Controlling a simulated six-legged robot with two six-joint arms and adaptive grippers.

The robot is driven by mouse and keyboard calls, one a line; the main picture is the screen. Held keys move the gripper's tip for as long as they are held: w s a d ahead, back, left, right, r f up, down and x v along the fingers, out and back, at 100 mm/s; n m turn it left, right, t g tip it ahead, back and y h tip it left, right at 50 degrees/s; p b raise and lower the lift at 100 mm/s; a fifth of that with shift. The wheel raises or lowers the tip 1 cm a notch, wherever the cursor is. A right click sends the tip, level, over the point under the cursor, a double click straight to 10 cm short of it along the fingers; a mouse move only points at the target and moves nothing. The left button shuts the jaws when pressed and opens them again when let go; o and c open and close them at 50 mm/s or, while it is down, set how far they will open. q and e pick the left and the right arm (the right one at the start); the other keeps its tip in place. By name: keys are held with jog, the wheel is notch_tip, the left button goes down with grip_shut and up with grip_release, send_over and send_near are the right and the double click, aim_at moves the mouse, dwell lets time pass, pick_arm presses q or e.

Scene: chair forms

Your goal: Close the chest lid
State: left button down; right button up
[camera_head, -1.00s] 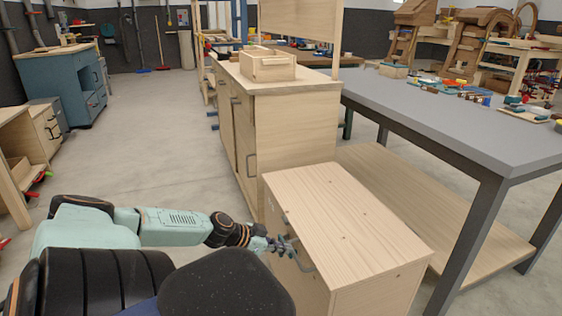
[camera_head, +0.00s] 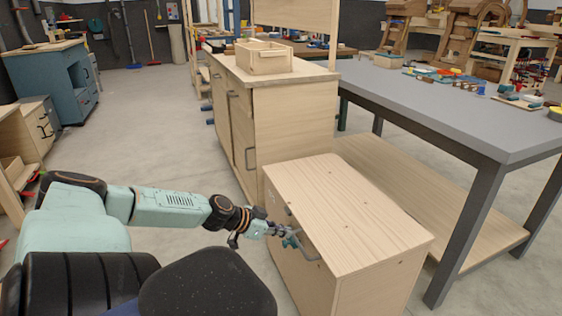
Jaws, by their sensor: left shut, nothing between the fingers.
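A low pale wooden chest (camera_head: 345,215) stands in front of me, right of the middle of the view. Its flat top lies level and looks shut; I see no gap under it from here. A grey bar handle (camera_head: 306,246) is on its left side face. My left gripper (camera_head: 292,240) is at that side face, close beside the handle. Its fingers are shut with nothing between them; whether they touch the handle or the chest I cannot tell. My right gripper is not in view.
A taller wooden cabinet (camera_head: 285,125) with an open box (camera_head: 264,60) on top stands behind the chest. A grey-topped workbench (camera_head: 440,110) with a low shelf is to the right. A blue cabinet (camera_head: 45,80) stands at far left. The floor between is clear.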

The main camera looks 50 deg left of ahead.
pick_arm(q)
jog(key=s+a+f+p, duration=0.2)
jog(key=s+f+p, duration=0.2)
jog(key=s, duration=0.3)
jog(key=shift+s+a+f, duration=0.15)
jog(key=shift+s+f, duration=0.15)
jog(key=shift+s, duration=0.05)
